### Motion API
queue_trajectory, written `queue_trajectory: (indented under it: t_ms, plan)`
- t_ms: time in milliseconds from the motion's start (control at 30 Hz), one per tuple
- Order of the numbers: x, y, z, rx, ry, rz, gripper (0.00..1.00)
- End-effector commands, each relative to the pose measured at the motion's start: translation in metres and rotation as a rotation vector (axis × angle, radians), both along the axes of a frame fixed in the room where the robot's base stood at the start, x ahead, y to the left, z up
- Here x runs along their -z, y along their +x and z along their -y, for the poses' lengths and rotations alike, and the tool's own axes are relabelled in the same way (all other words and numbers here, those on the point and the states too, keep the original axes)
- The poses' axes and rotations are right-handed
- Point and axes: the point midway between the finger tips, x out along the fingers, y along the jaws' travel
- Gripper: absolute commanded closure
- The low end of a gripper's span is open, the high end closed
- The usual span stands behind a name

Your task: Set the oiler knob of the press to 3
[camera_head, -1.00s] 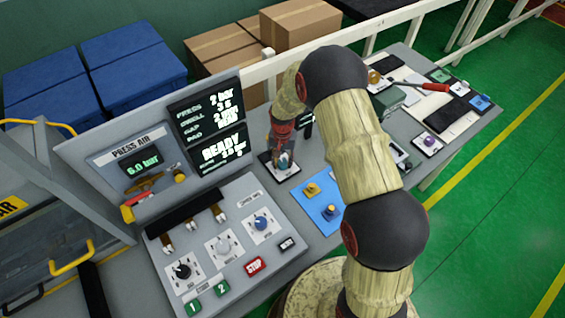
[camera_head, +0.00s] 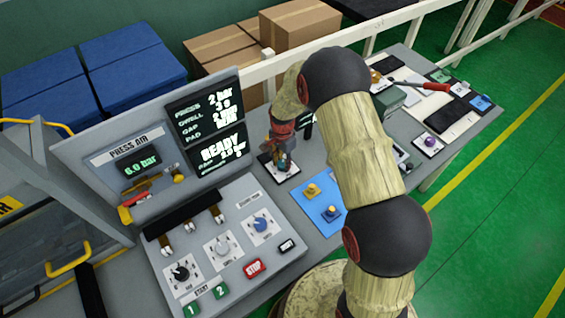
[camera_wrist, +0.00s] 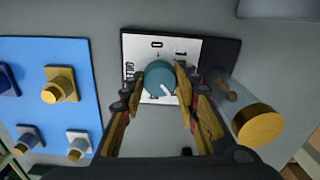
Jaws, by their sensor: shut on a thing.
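The oiler knob is a round teal knob (camera_wrist: 157,76) on a white plate (camera_wrist: 135,48) in the wrist view. The figures 0 and 1 show on the plate, with part of a label at its left; the rest is hidden. The knob's white pointer line slants to the lower right in that view. My gripper (camera_wrist: 159,87) is shut on the knob, one finger at each side. In the head view my gripper (camera_head: 284,157) reaches down to the small plate beside the press panel, and the knob (camera_head: 285,166) is partly hidden by the fingers.
A clear cylinder with a brass end (camera_wrist: 258,125) stands close to my right finger in the wrist view. A blue plate (camera_head: 325,222) with yellow fittings lies nearby. The press panel (camera_head: 268,202) carries other knobs, including a blue one. A display (camera_head: 221,150) reads READY.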

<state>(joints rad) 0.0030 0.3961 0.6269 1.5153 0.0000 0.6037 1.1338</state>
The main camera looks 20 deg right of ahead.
Motion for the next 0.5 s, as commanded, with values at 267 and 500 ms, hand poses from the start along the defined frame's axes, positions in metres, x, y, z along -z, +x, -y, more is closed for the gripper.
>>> queue_trajectory:
  t_ms: [267,500]
  plan:
    - [-0.001,0.0012,-0.0001,0.012,0.0,0.003,0.94]
    - [-0.001,0.0013,-0.0001,0.011,0.0,0.003,0.67]
